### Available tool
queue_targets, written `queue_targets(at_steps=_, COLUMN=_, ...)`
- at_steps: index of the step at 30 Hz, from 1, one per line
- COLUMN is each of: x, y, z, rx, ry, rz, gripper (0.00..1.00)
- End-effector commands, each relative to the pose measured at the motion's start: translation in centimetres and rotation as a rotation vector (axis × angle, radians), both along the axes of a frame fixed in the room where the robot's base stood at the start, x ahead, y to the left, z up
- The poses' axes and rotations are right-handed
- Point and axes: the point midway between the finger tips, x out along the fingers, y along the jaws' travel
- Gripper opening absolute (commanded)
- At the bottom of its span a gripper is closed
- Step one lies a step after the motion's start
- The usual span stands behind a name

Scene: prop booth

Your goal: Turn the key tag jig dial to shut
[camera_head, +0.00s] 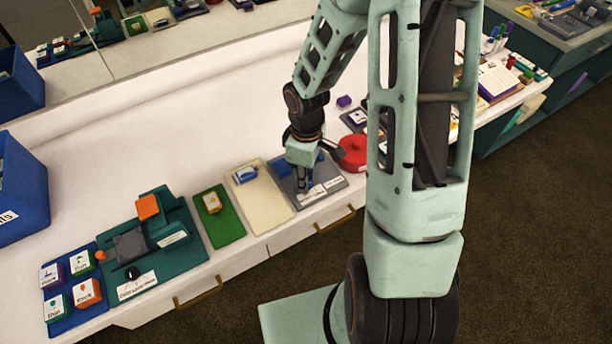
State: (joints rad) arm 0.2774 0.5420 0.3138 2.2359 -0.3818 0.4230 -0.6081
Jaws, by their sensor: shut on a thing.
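My gripper (304,186) points down over a grey plate (331,177) on the white counter, which looks like the key tag jig. The plate bears a blue block (285,168) at its left and small white labels (313,192) along its front edge. The fingers are shut low at the plate, just behind the labels, on a small part that I take to be the dial. The fingers hide most of that part, so its turn position cannot be told. The label text is too small to read.
A round red object (354,152) stands close to the right of my gripper. A cream tray (262,197) with a blue item lies left of the plate. Further left are a green mat (229,228) and a dark green machine (185,262) with a black knob.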

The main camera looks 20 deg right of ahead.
Motion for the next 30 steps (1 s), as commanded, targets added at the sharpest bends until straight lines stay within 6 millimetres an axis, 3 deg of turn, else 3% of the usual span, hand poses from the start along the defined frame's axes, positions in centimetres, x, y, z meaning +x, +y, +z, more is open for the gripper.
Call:
queue_targets(at_steps=18, x=0.22, y=0.05, z=0.11, rx=0.001, ry=-0.005, rz=0.038, gripper=0.0)
queue_targets(at_steps=19, x=0.22, y=0.05, z=0.11, rx=0.001, ry=-0.005, rz=0.038, gripper=0.26)
queue_targets(at_steps=21, x=0.19, y=0.05, z=0.1, rx=0.001, ry=-0.005, rz=0.038, gripper=0.34)
queue_targets(at_steps=23, x=0.17, y=0.04, z=0.08, rx=0.0, ry=-0.004, rz=0.038, gripper=0.4)
queue_targets(at_steps=30, x=0.08, y=0.02, z=0.04, rx=0.001, ry=-0.002, rz=0.037, gripper=0.4)
